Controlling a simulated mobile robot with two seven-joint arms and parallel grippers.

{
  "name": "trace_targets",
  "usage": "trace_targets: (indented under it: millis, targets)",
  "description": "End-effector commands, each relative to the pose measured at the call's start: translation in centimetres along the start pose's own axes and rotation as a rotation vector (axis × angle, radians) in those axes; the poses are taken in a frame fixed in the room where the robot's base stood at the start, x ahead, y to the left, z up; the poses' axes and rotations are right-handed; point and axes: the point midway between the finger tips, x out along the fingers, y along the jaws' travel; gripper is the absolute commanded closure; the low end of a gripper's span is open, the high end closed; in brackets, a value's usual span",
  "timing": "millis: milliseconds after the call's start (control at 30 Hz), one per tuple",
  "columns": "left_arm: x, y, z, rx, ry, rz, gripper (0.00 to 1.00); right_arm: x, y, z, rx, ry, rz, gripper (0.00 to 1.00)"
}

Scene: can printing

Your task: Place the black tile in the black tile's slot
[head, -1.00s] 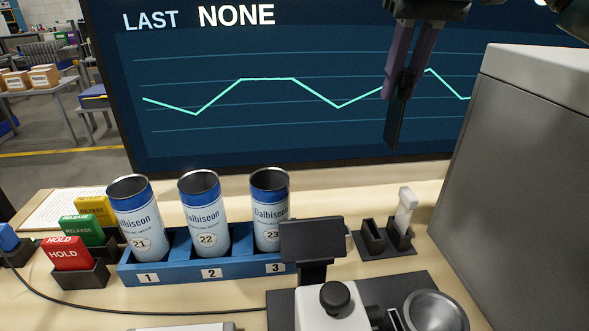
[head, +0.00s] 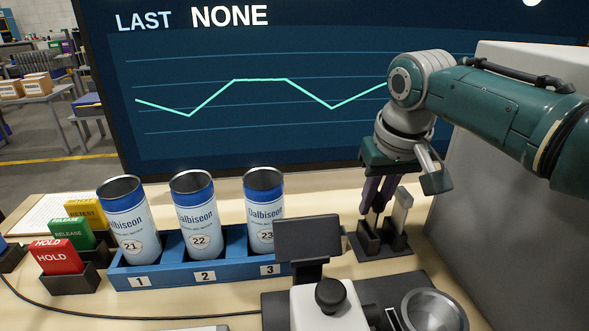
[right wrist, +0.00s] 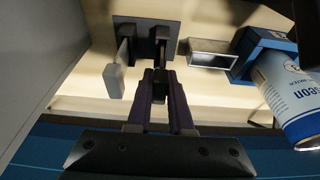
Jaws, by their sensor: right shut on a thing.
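My right gripper (head: 375,205) is shut on the black tile (right wrist: 161,76) and points down at the near left slot of the small black holder (head: 385,251). Little of the tile shows in the head view, where the purple fingers and the holder's left slot overlap; I cannot tell how deep it sits in the slot. In the right wrist view the tile lies between the fingertips, lined up with one slot of the holder (right wrist: 122,25). A white tile (head: 402,208) stands upright in the holder's other slot. My left gripper is not in view.
Left of the holder, a blue rack (head: 190,275) bears cans 21 (head: 125,222), 22 (head: 195,215) and 23 (head: 264,205). A dark-headed device (head: 308,240) stands in front. A grey cabinet (head: 480,150) rises close on the right; a large screen (head: 250,90) stands behind.

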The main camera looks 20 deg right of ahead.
Motion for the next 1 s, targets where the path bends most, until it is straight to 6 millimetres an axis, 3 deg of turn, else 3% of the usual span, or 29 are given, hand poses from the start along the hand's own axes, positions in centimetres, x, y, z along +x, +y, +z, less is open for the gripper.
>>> trace_targets:
  millis: [367, 400, 633, 1000]
  targets:
    - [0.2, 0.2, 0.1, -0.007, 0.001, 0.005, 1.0, 0.5, 0.0, 0.1, 0.0, 0.001, 0.0, 1.0]
    - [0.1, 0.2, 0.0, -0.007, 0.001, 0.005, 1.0, 0.3, 0.0, 0.1, 0.0, 0.001, 0.0, 0.76]
    - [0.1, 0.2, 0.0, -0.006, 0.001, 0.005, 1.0, 0.3, 0.0, 0.1, 0.0, 0.001, 0.0, 0.51]
    - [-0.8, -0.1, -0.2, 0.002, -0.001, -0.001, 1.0, -0.7, 0.0, -0.1, 0.0, 0.0, 0.001, 0.51]
